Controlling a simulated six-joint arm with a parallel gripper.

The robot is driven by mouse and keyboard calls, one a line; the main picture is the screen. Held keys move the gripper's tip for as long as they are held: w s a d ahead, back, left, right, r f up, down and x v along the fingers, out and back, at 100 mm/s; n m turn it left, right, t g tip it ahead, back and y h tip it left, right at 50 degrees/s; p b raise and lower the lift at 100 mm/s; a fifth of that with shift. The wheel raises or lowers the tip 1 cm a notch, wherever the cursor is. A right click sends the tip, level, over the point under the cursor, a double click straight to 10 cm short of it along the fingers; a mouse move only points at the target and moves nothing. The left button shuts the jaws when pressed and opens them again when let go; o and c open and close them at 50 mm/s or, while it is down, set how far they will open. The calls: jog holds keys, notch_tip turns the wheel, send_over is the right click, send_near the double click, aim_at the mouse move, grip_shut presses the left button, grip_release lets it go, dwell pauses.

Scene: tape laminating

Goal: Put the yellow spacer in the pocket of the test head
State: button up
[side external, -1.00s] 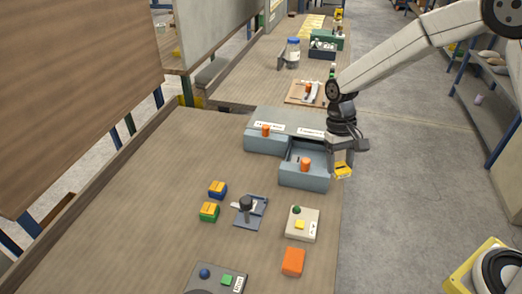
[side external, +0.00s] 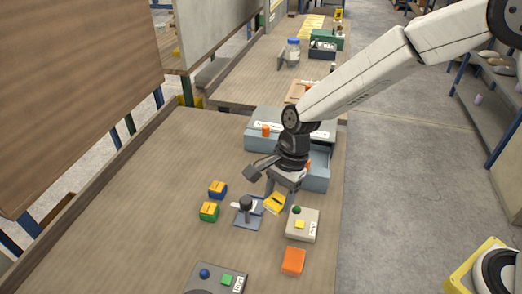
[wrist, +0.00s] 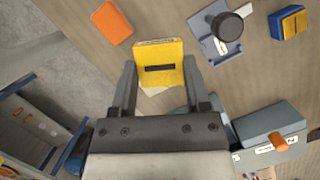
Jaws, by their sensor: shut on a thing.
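The yellow spacer (side external: 275,203) is a flat yellow block with a dark slot. My gripper (wrist: 160,82) is shut on it, with a finger on each side in the wrist view, where the spacer (wrist: 160,62) fills the space between the fingertips. In the side view it hangs just right of a blue-grey fixture (side external: 246,219) with a black knob, apparently the test head. This fixture also shows at the upper right of the wrist view (wrist: 213,48). I cannot make out its pocket clearly, nor the height of the spacer above the table.
A cream box (side external: 301,228) with green and yellow parts stands close on the right, an orange block (side external: 293,261) in front of it. Blue-yellow (side external: 217,189) and green-yellow (side external: 208,211) blocks lie left. A grey drawer unit (side external: 262,143) stands behind. The table's left side is clear.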

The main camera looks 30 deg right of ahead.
jog(key=s+a+m+t, duration=0.2)
jog(key=s+a+m, duration=0.3)
jog(key=a+m, duration=0.3)
jog(key=shift+a+r, duration=0.45)
jog(key=shift+a, duration=1.15)
send_over(195, 250)
jog(key=f, duration=0.8)
jog(key=shift+s+d+f, duration=0.15)
jog(key=shift+s+f, duration=0.05)
jog(key=shift+f, duration=0.2)
jog(key=shift+w+a+f, duration=0.2)
jog(key=shift+f, duration=0.1)
